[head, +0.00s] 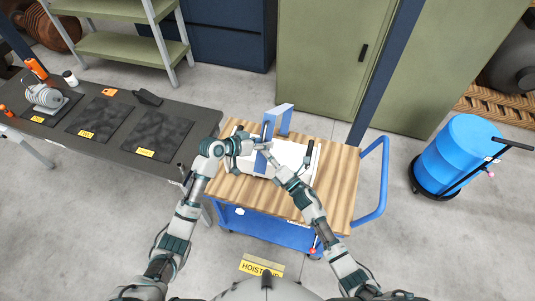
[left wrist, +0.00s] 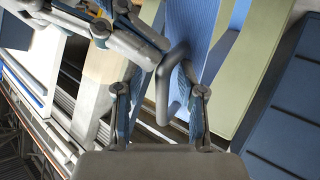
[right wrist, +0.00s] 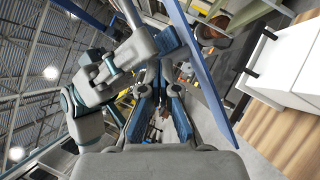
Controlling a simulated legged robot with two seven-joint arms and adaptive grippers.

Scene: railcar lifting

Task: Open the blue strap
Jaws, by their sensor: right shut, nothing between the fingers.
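A white case (head: 290,155) lies on a cart with a blue strap (head: 261,162) around it. A stiff blue strap part (head: 283,119) stands up behind it. My left gripper (head: 238,146) is at the strap on the left. In the left wrist view its fingers (left wrist: 160,95) are apart, with a grey buckle loop (left wrist: 172,85) between or just beyond them and the strap (left wrist: 190,25) behind. My right gripper (head: 262,147) is close beside the left one. In the right wrist view its fingers (right wrist: 163,85) are shut and empty, with the blue strap (right wrist: 200,75) running alongside. Contact is unclear.
The cart's wooden top (head: 338,185) has free room right of the case, with a blue handle (head: 378,180) at its right. A dark workbench (head: 190,125) with mats stands left. A blue barrel (head: 458,155) is at right. Green cabinets (head: 325,60) stand behind.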

